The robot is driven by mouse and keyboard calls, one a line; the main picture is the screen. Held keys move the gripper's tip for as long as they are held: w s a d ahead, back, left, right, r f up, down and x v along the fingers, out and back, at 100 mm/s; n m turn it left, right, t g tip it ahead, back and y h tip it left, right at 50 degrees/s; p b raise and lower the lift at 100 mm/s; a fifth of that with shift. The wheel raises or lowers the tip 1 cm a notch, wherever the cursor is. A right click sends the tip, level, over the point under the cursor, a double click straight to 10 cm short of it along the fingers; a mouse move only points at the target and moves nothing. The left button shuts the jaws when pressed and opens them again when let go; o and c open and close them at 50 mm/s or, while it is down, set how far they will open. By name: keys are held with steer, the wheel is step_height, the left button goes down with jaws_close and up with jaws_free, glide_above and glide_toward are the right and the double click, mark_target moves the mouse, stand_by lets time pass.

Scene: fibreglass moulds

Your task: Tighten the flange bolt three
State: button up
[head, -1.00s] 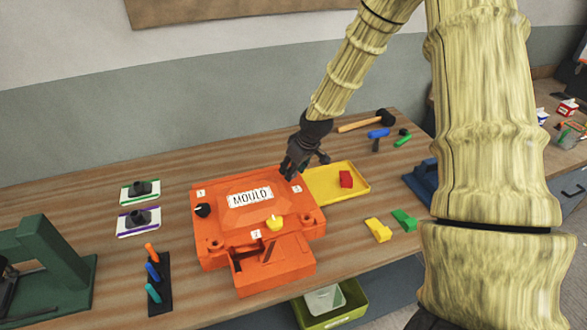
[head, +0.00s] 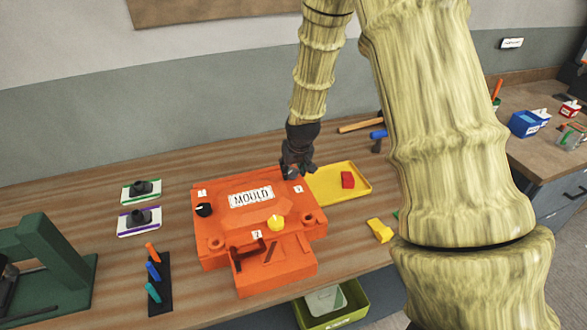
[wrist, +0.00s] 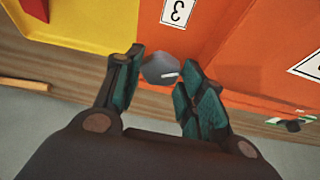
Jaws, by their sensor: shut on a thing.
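The orange mould (head: 220,232) sits on the wooden bench with labels 1, 2 and 3 beside its bolt places. My gripper (head: 297,172) is at the mould's back right corner, by the label 3. In the wrist view my gripper (wrist: 161,85) has its two fingers on either side of a grey bolt head (wrist: 160,68) with a light mark, next to the label 3 (wrist: 177,11). It is shut on this bolt three, which my gripper hides in the head view. A black knob (head: 204,209) is by label 1 and a yellow knob (head: 276,223) by label 2.
A yellow tray (head: 325,197) with a red block (head: 347,179) lies right of the mould. A yellow block (head: 380,230) is in front of it. A rack of coloured-handled tools (head: 159,285) stands front left. Bare bench lies behind the mould.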

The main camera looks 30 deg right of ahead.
steer(key=shift+w+r, duration=0.15)
steer(key=o, duration=0.7)
steer(key=shift+o, duration=0.2)
